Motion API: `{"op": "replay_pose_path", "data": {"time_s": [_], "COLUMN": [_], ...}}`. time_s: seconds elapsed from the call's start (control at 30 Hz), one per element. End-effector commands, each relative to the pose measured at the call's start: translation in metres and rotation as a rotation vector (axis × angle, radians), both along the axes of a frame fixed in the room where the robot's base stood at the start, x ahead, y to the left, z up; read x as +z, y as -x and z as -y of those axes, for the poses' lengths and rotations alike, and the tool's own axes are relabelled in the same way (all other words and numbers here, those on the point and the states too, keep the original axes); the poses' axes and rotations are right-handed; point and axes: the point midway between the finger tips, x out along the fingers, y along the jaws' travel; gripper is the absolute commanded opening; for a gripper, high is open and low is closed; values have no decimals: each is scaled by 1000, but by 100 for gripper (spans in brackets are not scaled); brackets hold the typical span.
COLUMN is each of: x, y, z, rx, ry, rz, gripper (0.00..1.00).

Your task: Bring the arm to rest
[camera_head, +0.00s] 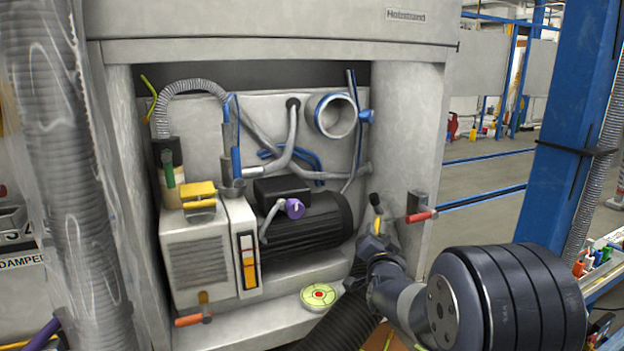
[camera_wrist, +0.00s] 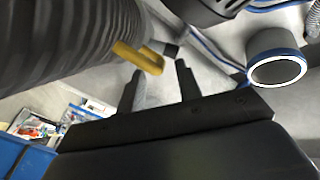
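My arm (camera_head: 400,300) reaches in from the lower right in the head view, in front of the recess of the grey machine. Its far end is close to the recess's lower right, and the gripper fingers are hard to make out there. In the wrist view my gripper (camera_wrist: 161,70) shows two dark fingers standing apart, with nothing seen held between them. A yellow handle-like piece (camera_wrist: 136,57) lies beyond the left fingertip. I cannot tell whether they touch.
The recess holds a motor (camera_head: 312,228), a white box with a yellow top (camera_head: 196,262), a round pipe mouth (camera_head: 332,116) and several hoses. A red-handled lever (camera_head: 421,216) is on the right wall. A blue post (camera_head: 570,130) stands right. Open floor (camera_head: 480,218) lies between.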

Motion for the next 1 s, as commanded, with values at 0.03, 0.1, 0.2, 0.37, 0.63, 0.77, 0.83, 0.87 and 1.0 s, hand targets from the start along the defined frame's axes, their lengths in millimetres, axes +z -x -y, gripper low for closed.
{"op": "replay_pose_path", "data": {"time_s": [0.03,0.1,0.2,0.37,0.63,0.77,0.83,0.87,1.0], "x": [-1,-1,-1,-2,-5,-5,-5,-5,-4], "y": [-9,-19,-32,-27,-20,-20,-20,-20,-24], "z": [1,2,3,1,-1,-1,-1,-1,0], "rx": [-1,-1,0,1,0,0,0,0,0], "ry": [0,0,0,0,0,0,0,0,0], "rz": [-1,-1,-1,-3,-1,-1,-1,-1,0], "gripper": [33,33,33,33,33,33,33,33,33]}}
